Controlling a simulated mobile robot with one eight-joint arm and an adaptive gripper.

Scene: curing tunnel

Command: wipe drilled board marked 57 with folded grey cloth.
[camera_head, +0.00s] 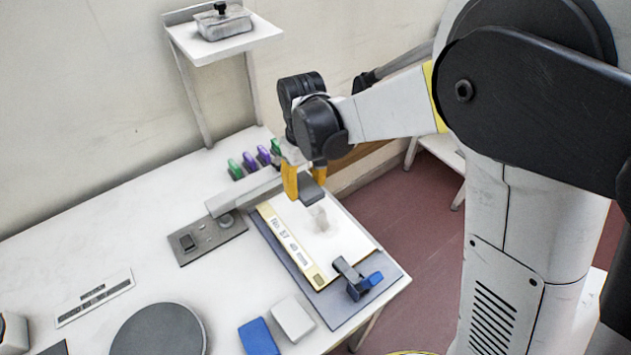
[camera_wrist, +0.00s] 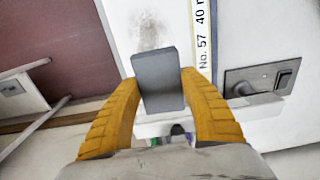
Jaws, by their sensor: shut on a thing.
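The drilled board (camera_head: 337,247) lies on a grey mat (camera_head: 377,311) at the table's right side, with a yellow-edged label strip along its left edge. In the wrist view the strip reads "No. 57" (camera_wrist: 203,50). A greyish smudge (camera_head: 321,217) marks the board's white face, and it also shows in the wrist view (camera_wrist: 150,36). My gripper (camera_head: 305,184) is shut on the folded grey cloth (camera_wrist: 158,78), a grey block between the yellow fingers. The cloth is over the board's far end, near the smudge. I cannot tell whether it touches the board.
A blue-and-black clamp (camera_head: 358,279) stands at the board's near end. Blue (camera_head: 258,337) and white (camera_head: 293,319) blocks and a dark disc (camera_head: 158,332) lie in front.

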